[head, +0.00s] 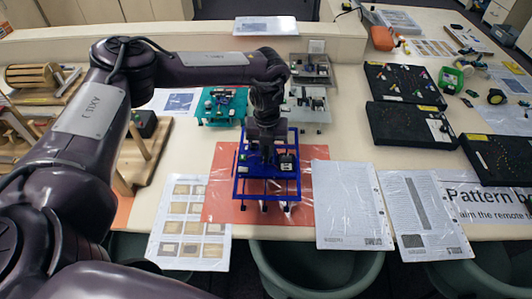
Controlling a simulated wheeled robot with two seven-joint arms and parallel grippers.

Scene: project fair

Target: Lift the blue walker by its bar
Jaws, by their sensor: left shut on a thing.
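The blue walker (239,184) is an open blue frame with thin legs, over an orange-red sheet (220,208) in the middle of the table. My left arm reaches in from the left, and its gripper (266,152) points down at the top of the walker. The gripper is shut on the walker at its upper part. The wrist hides the fingertips and most of the bar. I cannot tell whether the legs touch the sheet. My right gripper is not in view.
A green board (222,105) and a grey device (309,106) stand behind the walker. Printed sheets (350,205) lie at its right. Black panels (412,125) stand further right. Wooden models (148,148) are at the left. Green bins (315,268) stand below the front edge.

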